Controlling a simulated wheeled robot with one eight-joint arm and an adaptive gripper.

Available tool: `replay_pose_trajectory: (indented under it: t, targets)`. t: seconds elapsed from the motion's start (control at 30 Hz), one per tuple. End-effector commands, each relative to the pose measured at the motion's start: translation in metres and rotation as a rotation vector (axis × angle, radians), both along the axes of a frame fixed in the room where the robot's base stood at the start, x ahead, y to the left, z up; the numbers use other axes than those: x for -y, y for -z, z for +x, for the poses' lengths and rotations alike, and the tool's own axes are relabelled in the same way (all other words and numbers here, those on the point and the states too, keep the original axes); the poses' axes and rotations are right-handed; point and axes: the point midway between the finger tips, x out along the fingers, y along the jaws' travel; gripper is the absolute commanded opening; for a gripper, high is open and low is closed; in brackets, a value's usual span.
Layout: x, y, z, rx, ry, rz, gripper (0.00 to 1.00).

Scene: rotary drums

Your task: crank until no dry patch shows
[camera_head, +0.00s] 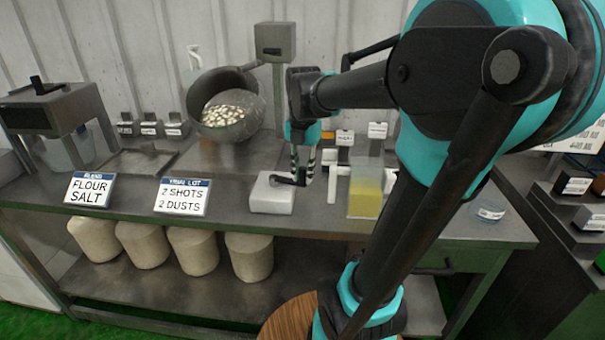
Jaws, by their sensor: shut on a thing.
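A tilted metal drum (236,118) stands at the back centre with its mouth facing me. Pale, whitish pieces (232,110) lie inside; whether any of them are dry or coated is too small to tell. A dark crank handle (286,180) sticks out at a low white box (270,196) in front of the drum. My gripper (303,172) is down at this box, with its fingers shut around the handle's end. The fingers partly hide the grip.
A clear container of yellow liquid (366,197) stands close to the right of my gripper. Signs (182,197) stand along the bench's front left. A grey machine (55,110) is at far left.

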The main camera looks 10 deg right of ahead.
Motion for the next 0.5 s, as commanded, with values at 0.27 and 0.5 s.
replay_pose_trajectory:
  t: [0.27,0.5]
  targets:
    - [0.0018,0.0,0.0001,-0.001,0.003,-0.004,0.0]
    - [0.0019,0.0,0.0001,-0.001,0.003,-0.004,0.27]
